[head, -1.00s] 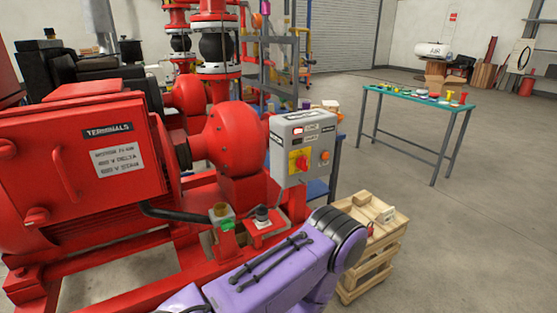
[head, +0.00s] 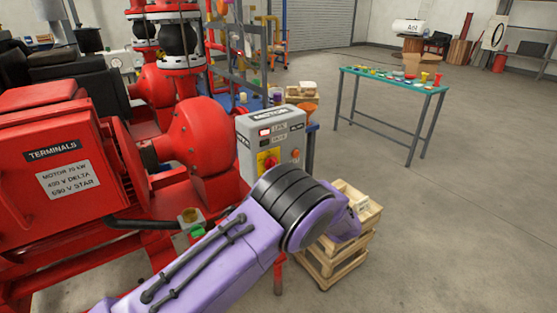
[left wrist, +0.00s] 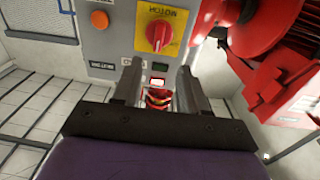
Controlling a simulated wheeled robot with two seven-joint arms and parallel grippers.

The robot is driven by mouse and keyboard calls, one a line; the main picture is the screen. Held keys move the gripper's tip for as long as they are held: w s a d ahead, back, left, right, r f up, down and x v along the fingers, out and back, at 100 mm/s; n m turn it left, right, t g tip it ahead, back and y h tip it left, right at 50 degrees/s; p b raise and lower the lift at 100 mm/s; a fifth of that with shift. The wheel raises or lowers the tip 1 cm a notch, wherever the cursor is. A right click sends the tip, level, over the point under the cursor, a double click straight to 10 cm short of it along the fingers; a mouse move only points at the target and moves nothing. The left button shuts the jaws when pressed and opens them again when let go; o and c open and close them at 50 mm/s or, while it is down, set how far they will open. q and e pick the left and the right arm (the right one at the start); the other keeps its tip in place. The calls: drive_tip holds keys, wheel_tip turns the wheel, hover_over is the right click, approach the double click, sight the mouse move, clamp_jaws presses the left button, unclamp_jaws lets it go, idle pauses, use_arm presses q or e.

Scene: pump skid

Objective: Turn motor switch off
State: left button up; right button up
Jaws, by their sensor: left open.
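The grey motor control box (head: 250,137) stands beside the red pump, with a red rotary switch on a yellow plate (head: 265,158) on its front. My purple left arm covers the lower part of the box in the head view. In the left wrist view the box looks upside down, and the red knob (left wrist: 158,35) on its yellow plate is in clear sight. My left gripper (left wrist: 158,78) is open and empty, its two fingers pointing at the box face; they appear apart from the knob. The gripper itself is hidden in the head view. My right gripper is not in view.
An orange button (left wrist: 99,19) sits near the switch. The red motor (head: 60,160) and pump (head: 205,140) fill the left side. A wooden crate stack (head: 325,260) stands behind my arm. A teal table (head: 385,82) stands farther back, with open floor around it.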

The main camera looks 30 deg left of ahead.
use_arm(q)
drive_tip(key=p+x, duration=0.2)
drive_tip(key=x, duration=0.8)
drive_tip(key=shift+w+r, duration=0.3)
drive_tip(key=shift+r, duration=0.15)
clamp_jaws()
